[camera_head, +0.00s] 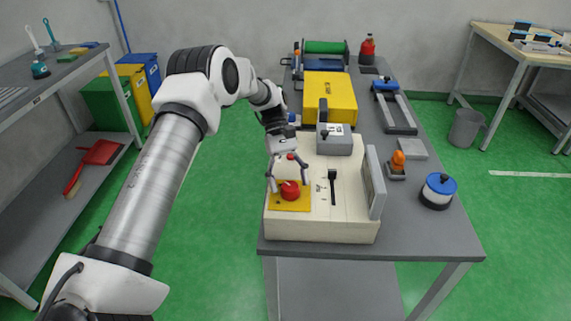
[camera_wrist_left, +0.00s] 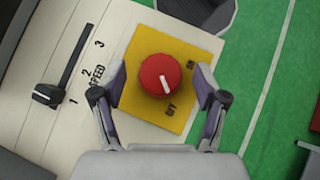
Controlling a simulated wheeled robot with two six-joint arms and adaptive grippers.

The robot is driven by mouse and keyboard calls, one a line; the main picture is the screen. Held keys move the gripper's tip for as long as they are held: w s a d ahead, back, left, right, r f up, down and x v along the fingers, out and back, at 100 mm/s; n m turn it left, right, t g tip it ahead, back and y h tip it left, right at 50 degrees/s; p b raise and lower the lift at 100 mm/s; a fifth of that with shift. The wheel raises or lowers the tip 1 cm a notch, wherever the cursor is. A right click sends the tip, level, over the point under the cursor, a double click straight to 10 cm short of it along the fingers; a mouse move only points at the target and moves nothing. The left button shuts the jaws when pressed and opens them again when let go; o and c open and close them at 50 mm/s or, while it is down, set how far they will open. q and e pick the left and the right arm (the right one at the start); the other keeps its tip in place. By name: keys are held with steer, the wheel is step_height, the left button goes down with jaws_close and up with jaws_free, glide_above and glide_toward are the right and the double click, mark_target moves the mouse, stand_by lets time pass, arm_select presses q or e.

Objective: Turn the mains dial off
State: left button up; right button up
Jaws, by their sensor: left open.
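The mains dial is a round red knob (camera_head: 290,191) on a yellow plate (camera_head: 280,204) at the near left of the cream machine's top. In the left wrist view the dial (camera_wrist_left: 160,75) has a white pointer line towards its lower right edge. Small dark marks are on the yellow plate (camera_wrist_left: 140,107), partly too blurred to read. My left gripper (camera_head: 288,183) points down over the dial. Its open fingers (camera_wrist_left: 159,78) stand on either side of the dial, with a visible gap on both sides. My right gripper is in no view.
A black speed lever (camera_wrist_left: 47,94) sits at the "1" end of its slot beside the plate. An upright grey panel (camera_head: 375,183) edges the machine (camera_head: 320,228). A yellow box (camera_head: 330,95), an orange-topped item (camera_head: 398,161) and a blue-topped round container (camera_head: 438,191) share the grey bench.

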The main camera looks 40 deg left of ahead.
arm_select(q)
steer(key=v, duration=1)
steer(key=shift+a+r, duration=0.15)
steer(key=shift+a, duration=0.1)
steer(key=shift+w, duration=0.15)
